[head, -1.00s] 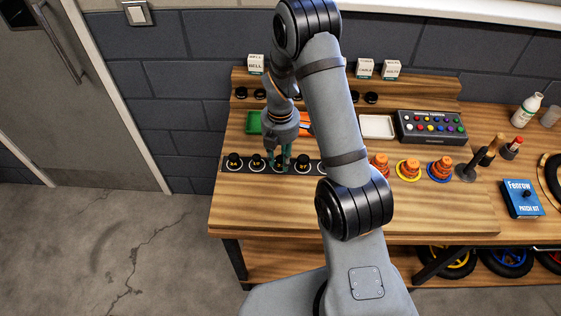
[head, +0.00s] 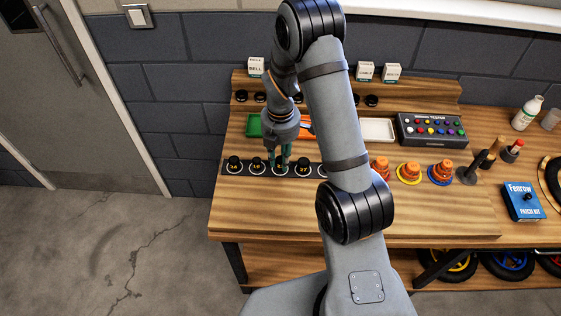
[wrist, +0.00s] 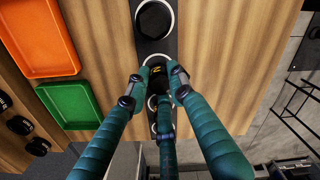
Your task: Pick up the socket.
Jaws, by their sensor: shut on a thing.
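The socket (wrist: 155,68) is a small black cylinder with a yellow mark on top. It is at the third spot from the left on a black strip (head: 223,169) that holds a row of black sockets. My gripper (head: 279,163) points down onto it. In the wrist view, the three teal fingers of my gripper (wrist: 157,80) close around the socket from several sides. A white ring shows partly around it on the strip. I cannot tell whether its base is on the strip or slightly above. Its lower part is hidden by the fingers.
Neighbouring sockets stand close on both sides, such as one on the right (head: 303,168) and one on the left (head: 257,163). A green tray (wrist: 69,103) and an orange tray (wrist: 40,40) lie nearby. Orange cone stacks (head: 409,170) stand further right. The bench front is clear.

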